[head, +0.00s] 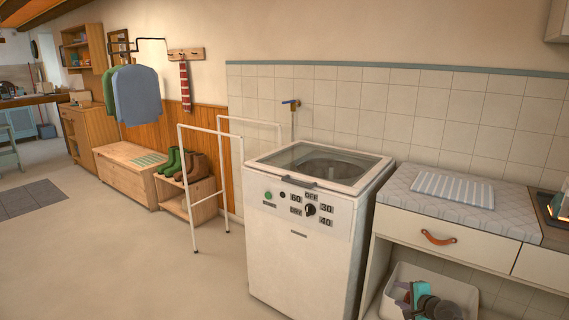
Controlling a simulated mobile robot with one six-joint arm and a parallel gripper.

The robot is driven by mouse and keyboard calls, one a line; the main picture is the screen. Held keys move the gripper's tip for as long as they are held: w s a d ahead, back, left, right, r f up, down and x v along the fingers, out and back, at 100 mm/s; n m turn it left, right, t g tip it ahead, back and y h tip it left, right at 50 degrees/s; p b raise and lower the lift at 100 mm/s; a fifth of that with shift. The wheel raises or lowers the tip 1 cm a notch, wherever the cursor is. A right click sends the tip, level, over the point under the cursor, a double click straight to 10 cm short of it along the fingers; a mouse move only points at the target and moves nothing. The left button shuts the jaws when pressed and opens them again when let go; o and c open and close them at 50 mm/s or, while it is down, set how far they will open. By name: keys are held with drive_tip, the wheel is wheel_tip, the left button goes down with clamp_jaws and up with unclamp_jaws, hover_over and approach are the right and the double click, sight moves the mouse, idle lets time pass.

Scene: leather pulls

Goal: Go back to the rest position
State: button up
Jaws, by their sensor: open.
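The drawer looks closed.
A striped cloth (452,187) lies on the quilted pad. A white bin (402,272) with items sits under the counter. A white drying rack (212,190) stands left of the washer, near a boot shelf (190,205). The floor at the left front is clear.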

drive_tip(key=s+a+f+n+g+y+p, duration=0.1)
drive_tip(key=s+a+f+n+g, duration=0.15)
drive_tip(key=a+f, duration=0.5)
drive_tip(key=s+a+f+n+g+y+p, duration=0.15)
drive_tip(key=s+a+f, duration=0.25)
drive_tip(key=a, duration=0.6)
drive_tip(key=s+a+f+n+g+p, duration=0.2)
drive_tip(key=s+a+f+g, duration=0.15)
drive_tip(key=s+a, duration=0.3)
drive_tip(key=s+a+f+n+g+p, duration=0.1)
drive_tip(key=s+a+f+n+g, duration=0.1)
drive_tip(key=s+a+f, duration=0.45)
drive_tip(key=s+a+f+n+g+h+p, duration=0.1)
drive_tip(key=s+n+g, duration=0.1)
drive_tip(key=s, duration=0.6)
drive_tip(key=s+a+f+n+g+p, duration=0.1)
drive_tip(key=s+f+n+g, duration=0.1)
drive_tip(key=s, duration=0.5)
drive_tip(key=s+d+r+n+g+h, duration=0.1)
drive_tip(key=s+d+n+g+h, duration=0.2)
drive_tip(key=s, duration=0.9)
drive_tip(key=d+n, duration=0.2)
drive_tip(key=d, duration=0.1)
drive_tip(key=shift+d, duration=0.4)
drive_tip(key=c, duration=0.3)
